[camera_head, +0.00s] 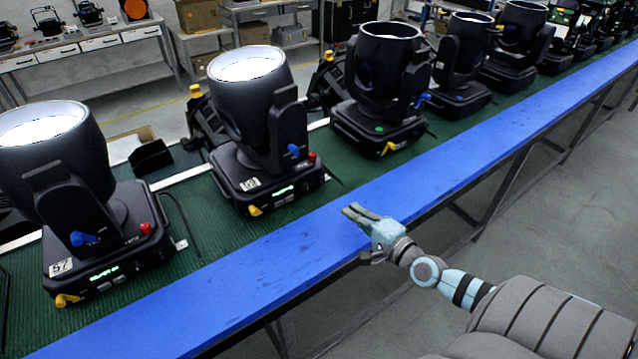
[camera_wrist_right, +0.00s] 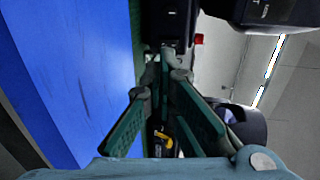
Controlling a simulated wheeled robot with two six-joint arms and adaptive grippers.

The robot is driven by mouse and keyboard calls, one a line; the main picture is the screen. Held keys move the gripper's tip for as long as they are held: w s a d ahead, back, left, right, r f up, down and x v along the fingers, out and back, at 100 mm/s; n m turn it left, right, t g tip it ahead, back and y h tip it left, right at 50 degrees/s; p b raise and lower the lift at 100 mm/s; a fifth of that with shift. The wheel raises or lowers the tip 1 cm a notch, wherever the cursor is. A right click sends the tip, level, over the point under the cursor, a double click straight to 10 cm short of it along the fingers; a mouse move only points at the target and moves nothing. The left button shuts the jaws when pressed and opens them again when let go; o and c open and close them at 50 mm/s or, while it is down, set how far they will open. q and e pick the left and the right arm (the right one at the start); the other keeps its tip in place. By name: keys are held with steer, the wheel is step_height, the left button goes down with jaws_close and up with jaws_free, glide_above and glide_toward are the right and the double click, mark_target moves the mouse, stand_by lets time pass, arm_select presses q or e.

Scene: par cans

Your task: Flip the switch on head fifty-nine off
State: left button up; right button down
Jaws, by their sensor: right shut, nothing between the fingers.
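A lit black moving head (camera_head: 245,130) stands on the green mat, with a small white label, too small to read for sure. A red switch-like part (camera_head: 312,156) sits at the right end of its base. A lit head labelled 57 (camera_head: 55,170) stands to its left, with its own red part (camera_head: 146,228). My right gripper (camera_head: 354,211) is shut and empty over the blue edge strip, right of the middle lit head and apart from it. In the right wrist view its fingers (camera_wrist_right: 163,62) point toward a black base with a red part (camera_wrist_right: 199,39). My left gripper is not in view.
An unlit head (camera_head: 380,90) with a green dot stands further right, and several more heads recede along the bench. The blue strip (camera_head: 250,280) along the bench front is clear. Shelves with boxes (camera_head: 200,15) stand behind; grey floor lies in front.

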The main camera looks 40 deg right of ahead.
steer(key=shift+s+d+r, duration=0.15)
steer(key=shift+s+r, duration=0.05)
steer(key=shift+s, duration=0.4)
steer(key=shift+s+d+r, duration=0.15)
steer(key=shift+s+r, duration=0.05)
steer(key=shift+s, duration=0.4)
steer(key=shift+d, duration=0.1)
steer(key=b, duration=0.1)
glide_toward(321, 183)
steer(key=shift+f, duration=0.25)
steer(key=w, duration=0.2)
steer(key=w+b, duration=0.1)
steer(key=w, duration=0.1)
steer(key=w+b, duration=0.1)
steer(key=shift+w+f, duration=0.35)
steer(key=shift+w, duration=0.05)
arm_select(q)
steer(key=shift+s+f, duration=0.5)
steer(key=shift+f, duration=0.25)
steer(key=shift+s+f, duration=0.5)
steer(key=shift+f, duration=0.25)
arm_select(e)
steer(key=shift+w, duration=0.65)
